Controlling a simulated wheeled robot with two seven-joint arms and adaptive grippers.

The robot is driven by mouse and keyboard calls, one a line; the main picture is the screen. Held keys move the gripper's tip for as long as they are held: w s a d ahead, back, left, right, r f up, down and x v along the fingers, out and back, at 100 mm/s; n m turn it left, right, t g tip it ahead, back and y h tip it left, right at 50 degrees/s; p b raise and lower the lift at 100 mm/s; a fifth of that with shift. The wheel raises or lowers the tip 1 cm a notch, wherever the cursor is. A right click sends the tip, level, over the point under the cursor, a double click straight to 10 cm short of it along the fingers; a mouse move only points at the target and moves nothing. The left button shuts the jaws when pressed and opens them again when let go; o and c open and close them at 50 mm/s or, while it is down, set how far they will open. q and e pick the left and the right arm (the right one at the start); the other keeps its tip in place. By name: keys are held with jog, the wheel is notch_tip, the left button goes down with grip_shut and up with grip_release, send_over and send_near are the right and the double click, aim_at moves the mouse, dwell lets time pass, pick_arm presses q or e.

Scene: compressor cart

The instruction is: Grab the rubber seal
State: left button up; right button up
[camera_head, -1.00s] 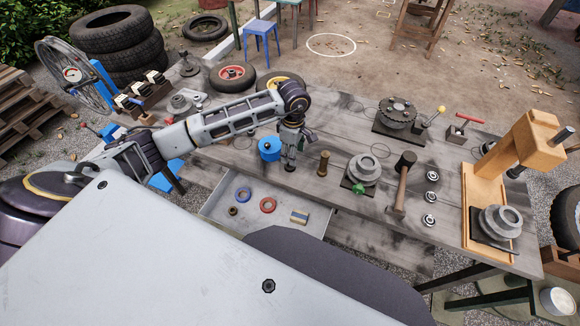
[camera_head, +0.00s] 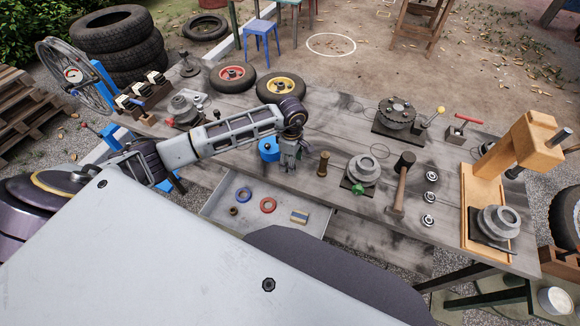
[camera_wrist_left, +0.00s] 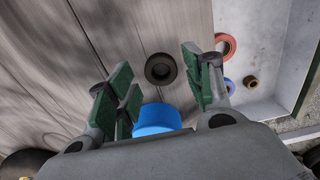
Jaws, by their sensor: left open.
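A black ring with a dark hole, which looks like the rubber seal (camera_wrist_left: 160,69), lies on the grey boards in the left wrist view. It sits beyond and between the green-padded fingers of my left gripper (camera_wrist_left: 160,88), which is open and empty. The fingers do not touch it. In the head view my left gripper (camera_head: 289,166) is low over the table, right beside a blue container (camera_head: 268,150), and I cannot make out the black ring there. The blue container also shows close to the fingers in the left wrist view (camera_wrist_left: 156,119). My right gripper is not in view.
An open drawer (camera_head: 222,210) at the table front holds a red ring (camera_head: 268,205), a blue ring (camera_head: 243,194) and a small brown ring (camera_head: 233,211). A brass cylinder (camera_head: 324,163) stands right of the gripper, then a flanged part (camera_head: 363,170) and a mallet (camera_head: 401,185).

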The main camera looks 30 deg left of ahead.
pick_arm(q)
jog(key=shift+f, duration=1.1)
jog(key=shift+c, duration=0.2)
jog(key=c, duration=0.8)
